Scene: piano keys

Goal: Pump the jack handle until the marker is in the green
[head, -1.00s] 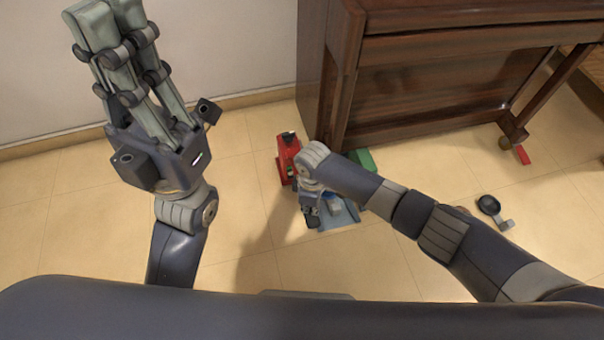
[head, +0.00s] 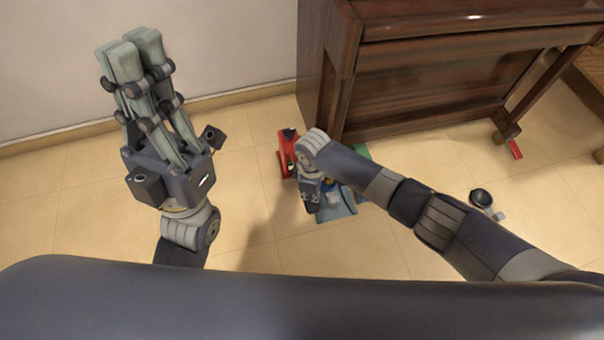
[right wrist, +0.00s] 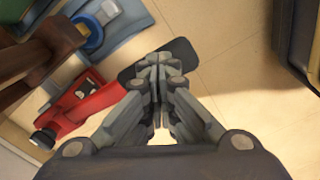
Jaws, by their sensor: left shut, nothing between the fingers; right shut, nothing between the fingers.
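The red jack (head: 286,147) stands on the floor by the piano's left side, partly covered by my right arm in the head view. In the right wrist view, a red part of it (right wrist: 95,100) leads to a black, flat end (right wrist: 185,57), which looks like the handle. My right gripper (right wrist: 158,62) is shut and empty, its fingertips overlapping the black end; I cannot tell whether they touch. The head view hides these fingertips. My left gripper (head: 130,48) is shut and empty, raised at the left, away from the jack. I cannot make out the marker or the green zone.
The wooden piano (head: 430,90) stands just behind the jack. A blue tray-like thing (head: 338,205) and a green piece (head: 362,152) lie beside my right arm. A black round thing (head: 481,198) and a small red block (head: 516,149) lie at the right. Floor at the left is clear.

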